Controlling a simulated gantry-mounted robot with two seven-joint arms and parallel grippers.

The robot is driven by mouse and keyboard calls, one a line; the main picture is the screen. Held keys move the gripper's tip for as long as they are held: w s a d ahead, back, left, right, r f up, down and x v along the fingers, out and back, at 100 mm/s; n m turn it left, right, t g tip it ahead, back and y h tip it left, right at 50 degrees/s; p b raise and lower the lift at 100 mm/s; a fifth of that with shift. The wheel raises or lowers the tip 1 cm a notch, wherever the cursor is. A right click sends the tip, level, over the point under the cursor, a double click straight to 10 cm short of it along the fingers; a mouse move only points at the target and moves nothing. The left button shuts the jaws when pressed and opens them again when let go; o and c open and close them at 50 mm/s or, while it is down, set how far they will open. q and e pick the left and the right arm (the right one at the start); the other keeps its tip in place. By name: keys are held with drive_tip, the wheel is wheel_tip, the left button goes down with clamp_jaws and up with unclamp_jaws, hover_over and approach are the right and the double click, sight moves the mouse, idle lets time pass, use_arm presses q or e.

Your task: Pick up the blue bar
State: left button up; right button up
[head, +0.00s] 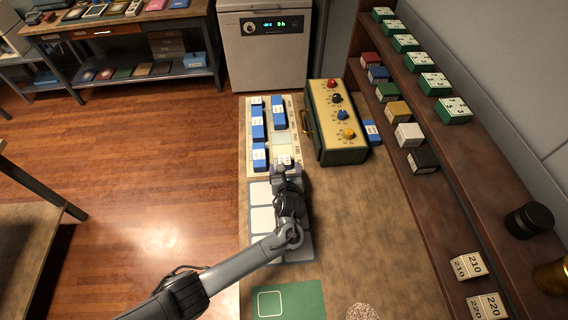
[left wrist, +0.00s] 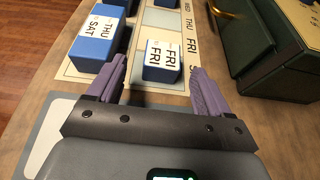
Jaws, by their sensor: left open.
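Several blue bars with white labels lie on a cream board (head: 281,143) printed with day names. A short blue bar (left wrist: 163,62) labelled FRI lies between my left gripper's fingers in the left wrist view. My left gripper (head: 287,166) is open over the near end of the board; its purple fingers (left wrist: 156,74) stand apart on either side of that bar, and contact is not clear. Longer blue bars (head: 258,122) (head: 260,155) lie to the left, one labelled THU SAT (left wrist: 97,38) close to the left finger. Another blue bar (head: 279,114) lies farther back. My right gripper is not in view.
A green and cream box (head: 338,122) with coloured knobs stands just right of the board. A blue block (head: 371,132) lies beyond it. A grey tray with white panels (head: 262,219) and a green mat (head: 290,302) lie nearer. Shelves (head: 420,110) line the right.

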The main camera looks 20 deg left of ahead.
sight(284, 160)
use_arm(q)
drive_tip(key=shift+b+x, duration=1)
drive_tip(key=shift+x, duration=1.55)
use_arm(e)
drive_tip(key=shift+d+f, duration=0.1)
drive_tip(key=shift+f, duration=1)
use_arm(q)
drive_tip(key=shift+d+r, duration=0.1)
drive_tip(key=shift+c, duration=0.2)
drive_tip(key=c, duration=0.9)
drive_tip(key=shift+c, duration=0.5)
drive_tip(key=shift+r, duration=0.1)
